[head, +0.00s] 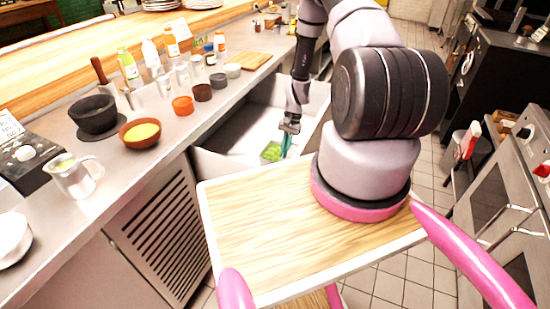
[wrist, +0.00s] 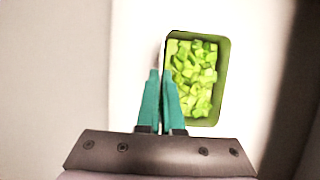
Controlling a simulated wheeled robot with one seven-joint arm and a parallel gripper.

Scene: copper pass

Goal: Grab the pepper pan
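The pepper pan (wrist: 222,85) is a small green rectangular pan filled with chopped light-green pepper. It is inside the open white drawer (head: 225,160), near its front end, and also shows in the head view (head: 272,152). My gripper (wrist: 161,75) has teal fingers, drawn close together at the pan's left edge in the wrist view. The right finger overlaps the pan's left side and the left finger is outside it. The pan's left wall seems to be pinched between them. My gripper also shows beside the pan in the head view (head: 287,143). The fingers hide the pan's lower left corner.
The drawer walls stand around my gripper; the rest of its floor looks empty. The steel counter (head: 115,165) above holds bowls, bottles, a steel jug (head: 75,176) and a cutting board (head: 240,60). Ovens (head: 510,170) stand at the right, with tiled floor between.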

